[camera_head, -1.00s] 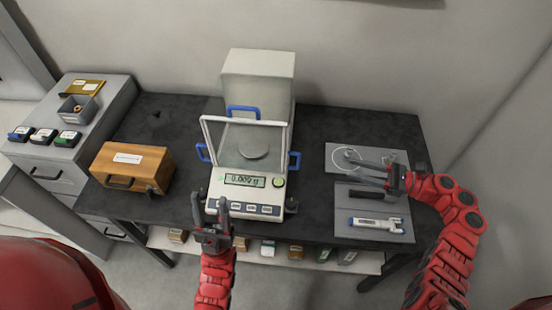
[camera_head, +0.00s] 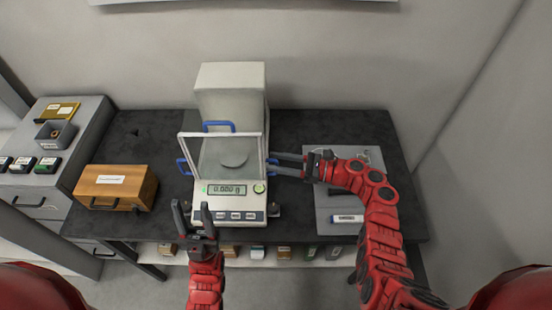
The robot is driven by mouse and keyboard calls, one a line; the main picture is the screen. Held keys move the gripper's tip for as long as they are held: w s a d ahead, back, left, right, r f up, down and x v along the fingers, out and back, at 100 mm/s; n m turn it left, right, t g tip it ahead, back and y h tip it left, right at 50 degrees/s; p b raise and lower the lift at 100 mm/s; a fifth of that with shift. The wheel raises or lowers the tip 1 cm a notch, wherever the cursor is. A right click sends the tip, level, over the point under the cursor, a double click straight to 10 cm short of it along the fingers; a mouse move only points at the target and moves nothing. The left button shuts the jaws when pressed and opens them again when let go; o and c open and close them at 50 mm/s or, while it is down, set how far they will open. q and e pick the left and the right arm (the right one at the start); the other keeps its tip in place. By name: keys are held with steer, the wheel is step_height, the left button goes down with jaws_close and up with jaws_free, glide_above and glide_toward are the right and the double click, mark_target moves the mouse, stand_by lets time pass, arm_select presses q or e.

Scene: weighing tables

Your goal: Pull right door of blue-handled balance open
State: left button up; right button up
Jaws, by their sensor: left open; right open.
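The balance (camera_head: 228,216) stands on the dark table with a white-framed glass draft shield around its pan (camera_head: 233,159). Its display is lit. Blue handles show on its top (camera_head: 218,126), left side (camera_head: 183,167) and right side (camera_head: 272,162). The right door is seen nearly edge-on, so its position is hard to judge. My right gripper (camera_head: 288,165) is open, reaching in from the right, with its fingertips at the right blue handle and partly covering it. I cannot tell whether they touch. My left gripper (camera_head: 192,210) is open and empty in front of the balance's front left corner.
A wooden drawer box (camera_head: 117,187) stands left of the balance. A grey cabinet (camera_head: 85,140) at the left holds small boxes and a bin. A grey mat (camera_head: 335,205) with a pen-like tool (camera_head: 346,218) lies under my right arm. The table's back right is clear.

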steer(key=shift+a, duration=0.35)
jaws_close()
steer(key=shift+w, duration=0.1)
stand_by(1.1)
